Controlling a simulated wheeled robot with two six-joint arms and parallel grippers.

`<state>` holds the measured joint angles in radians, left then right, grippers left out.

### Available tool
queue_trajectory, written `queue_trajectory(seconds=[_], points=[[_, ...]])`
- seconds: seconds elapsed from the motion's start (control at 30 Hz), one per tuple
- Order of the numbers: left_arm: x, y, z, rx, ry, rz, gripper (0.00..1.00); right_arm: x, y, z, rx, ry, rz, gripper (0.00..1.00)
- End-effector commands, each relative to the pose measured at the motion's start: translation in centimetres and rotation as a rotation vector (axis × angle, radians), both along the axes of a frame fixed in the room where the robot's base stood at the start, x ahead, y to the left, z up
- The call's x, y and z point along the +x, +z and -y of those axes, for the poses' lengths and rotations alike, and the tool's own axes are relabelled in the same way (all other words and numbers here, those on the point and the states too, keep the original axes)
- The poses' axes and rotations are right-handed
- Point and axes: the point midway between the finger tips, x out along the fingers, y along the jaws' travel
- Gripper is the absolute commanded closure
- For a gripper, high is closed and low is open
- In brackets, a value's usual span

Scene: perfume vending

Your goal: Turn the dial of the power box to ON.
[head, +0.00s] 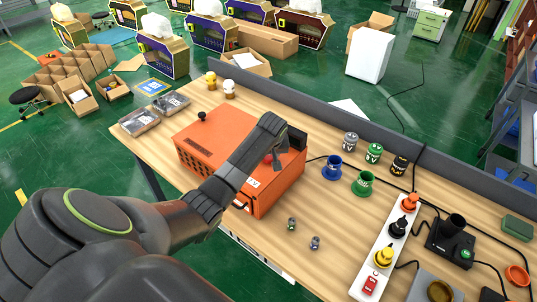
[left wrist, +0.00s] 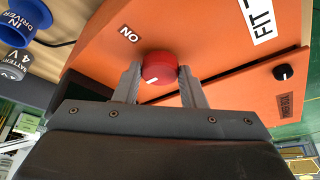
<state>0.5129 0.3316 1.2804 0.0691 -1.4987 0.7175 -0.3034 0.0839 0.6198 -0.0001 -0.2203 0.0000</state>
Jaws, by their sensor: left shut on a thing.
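The orange power box (head: 205,132) stands on the wooden table in the head view. My left arm reaches over it, with my left gripper (head: 275,158) at its right end. In the left wrist view, a red round dial (left wrist: 158,68) sits on the box's orange face (left wrist: 225,50). The fingers of my left gripper (left wrist: 160,85) are shut on the dial, one on each side. The dial's white mark points to the lower left. The ON label (left wrist: 129,35), seen upside down, lies to the dial's upper left. The dial is hidden in the head view. My right gripper is not in view.
A small black knob (left wrist: 283,72) sits on the box near another label. A blue spool (head: 331,167) and a green spool (head: 363,184) stand right of the box. A white power strip (head: 367,265) with several plugs lies further right.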

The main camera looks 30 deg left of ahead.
Motion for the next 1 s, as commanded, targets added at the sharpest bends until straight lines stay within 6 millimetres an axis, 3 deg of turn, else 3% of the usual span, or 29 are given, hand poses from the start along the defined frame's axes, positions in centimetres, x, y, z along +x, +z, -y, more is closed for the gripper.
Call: queue_trajectory(seconds=[0.37,1.0], points=[[-0.11,-0.02,-0.28,0.003,-0.136,0.001,0.86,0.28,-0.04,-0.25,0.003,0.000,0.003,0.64],[-0.16,0.04,-0.75,0.003,-0.722,0.002,0.86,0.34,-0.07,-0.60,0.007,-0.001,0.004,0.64]])
